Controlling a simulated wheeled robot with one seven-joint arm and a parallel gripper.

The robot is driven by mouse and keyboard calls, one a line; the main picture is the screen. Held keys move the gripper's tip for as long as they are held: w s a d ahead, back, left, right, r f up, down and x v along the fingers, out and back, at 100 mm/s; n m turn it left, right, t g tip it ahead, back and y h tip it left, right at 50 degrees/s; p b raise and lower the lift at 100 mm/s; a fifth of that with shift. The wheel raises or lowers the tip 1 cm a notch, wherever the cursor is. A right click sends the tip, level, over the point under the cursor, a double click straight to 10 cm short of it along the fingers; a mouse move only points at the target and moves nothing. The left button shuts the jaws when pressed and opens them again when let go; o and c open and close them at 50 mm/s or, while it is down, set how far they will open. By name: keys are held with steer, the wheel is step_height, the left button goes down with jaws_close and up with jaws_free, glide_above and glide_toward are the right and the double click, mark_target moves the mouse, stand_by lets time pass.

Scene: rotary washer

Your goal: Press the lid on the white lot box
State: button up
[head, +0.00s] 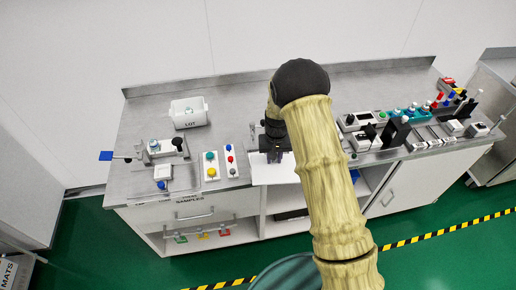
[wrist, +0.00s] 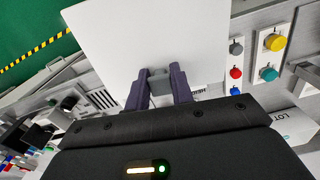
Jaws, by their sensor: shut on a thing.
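The white lot box (head: 188,122) stands at the back left of the worktop, marked LOT on its front. Its top is open and a small grey-blue item shows inside. Part of the box shows at the right edge of the wrist view (wrist: 294,126). My gripper (wrist: 160,82) is shut on the grey knob of a flat white lid (wrist: 150,35). In the head view my gripper (head: 274,154) holds the lid (head: 275,174) near the worktop's front edge, to the right of and in front of the box. My arm hides part of the middle.
Button panels (head: 210,166) and (head: 230,162) lie just left of the lid. A metal fixture with a blue-ended handle (head: 155,148) stands in front of the box. Several devices crowd the right side. The worktop between box and arm (head: 232,115) is clear.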

steer(key=s+d+f+b, duration=0.4)
steer(key=d+f, duration=0.2)
steer(key=f, duration=0.1)
steer(key=s+d+f+m+b, duration=0.1)
steer(key=s+d+f+b, duration=0.4)
steer(key=d+f, duration=0.2)
steer(key=shift+f, duration=0.75)
steer(key=shift+d, duration=0.1)
